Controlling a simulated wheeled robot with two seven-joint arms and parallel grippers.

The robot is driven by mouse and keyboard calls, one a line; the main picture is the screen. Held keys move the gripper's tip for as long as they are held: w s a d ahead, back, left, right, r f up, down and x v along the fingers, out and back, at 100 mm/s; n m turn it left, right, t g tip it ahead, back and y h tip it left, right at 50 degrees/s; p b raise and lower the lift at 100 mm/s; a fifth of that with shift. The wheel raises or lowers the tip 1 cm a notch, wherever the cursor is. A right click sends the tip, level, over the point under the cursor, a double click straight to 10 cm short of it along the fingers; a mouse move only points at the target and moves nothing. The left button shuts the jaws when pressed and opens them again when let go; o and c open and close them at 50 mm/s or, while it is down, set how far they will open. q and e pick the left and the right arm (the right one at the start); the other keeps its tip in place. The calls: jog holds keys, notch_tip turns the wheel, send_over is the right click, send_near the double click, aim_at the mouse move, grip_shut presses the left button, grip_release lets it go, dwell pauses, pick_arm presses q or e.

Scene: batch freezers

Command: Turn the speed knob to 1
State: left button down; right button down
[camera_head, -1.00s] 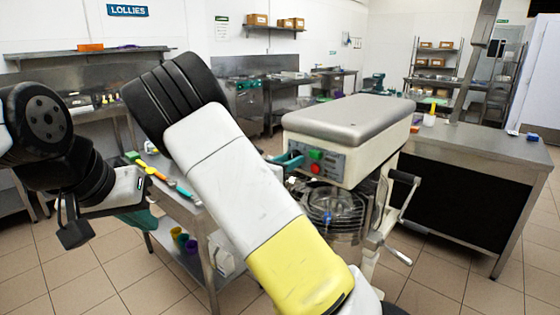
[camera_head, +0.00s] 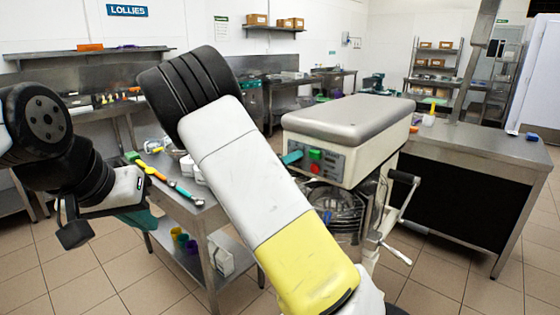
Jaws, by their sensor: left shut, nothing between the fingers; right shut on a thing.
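The mixer-like machine (camera_head: 345,125) stands right of centre, with a control panel (camera_head: 330,168) on its front. The panel has a green button (camera_head: 315,155) and a red button (camera_head: 315,168). My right gripper (camera_head: 292,157) shows only as a teal tip at the panel's left end; my own forearm covers the rest. It is shut at the place of the speed knob, which is hidden, so its setting cannot be read. My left gripper (camera_head: 142,218) shows as a teal part at the lower left, beside the steel cart, shut and empty.
A steel cart (camera_head: 205,215) with colourful utensils stands left of the machine. A crank handle (camera_head: 400,205) sticks out at the machine's right, and a wire bowl guard (camera_head: 335,205) is below the panel. A steel counter (camera_head: 480,145) stands at the right. Open tiled floor lies in front.

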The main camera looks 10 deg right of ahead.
dwell(0.4)
jog(key=c, duration=1)
grip_release()
jog(key=v, duration=0.8)
jog(key=shift+d, duration=0.1)
